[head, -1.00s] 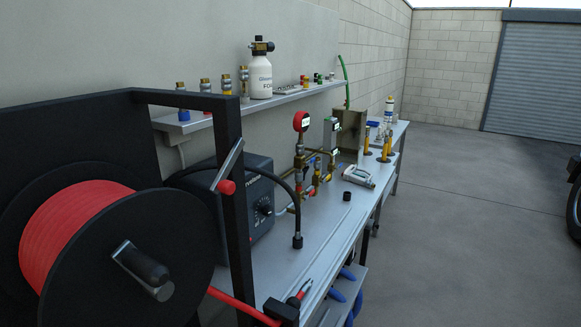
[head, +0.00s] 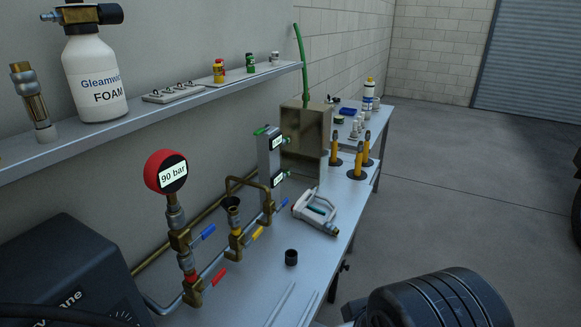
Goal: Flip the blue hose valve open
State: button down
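Two blue valve handles show on the brass pipework on the bench. One blue handle (head: 207,232) sticks out to the right just below the red-rimmed gauge (head: 166,172), which reads 90 bar. The other blue handle (head: 282,205) sticks out to the right from a brass valve further back, near a grey block with small displays (head: 270,160). I cannot tell from the picture which one is the hose valve, nor whether either is open. My gripper is not in view. A dark ribbed rounded part at the bottom right may be mine.
A yellow handle (head: 257,233) and a red handle (head: 219,276) sit close to the blue ones. A black cap (head: 291,257) and a white-grey device (head: 315,212) lie on the bench. A shelf (head: 150,113) with a foam bottle (head: 94,75) hangs above. Open floor (head: 440,210) is at right.

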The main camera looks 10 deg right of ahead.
aim_at(285, 201)
jog(key=i+l+u, duration=0.15)
jog(key=i+l, duration=0.75)
jog(key=l, duration=0.1)
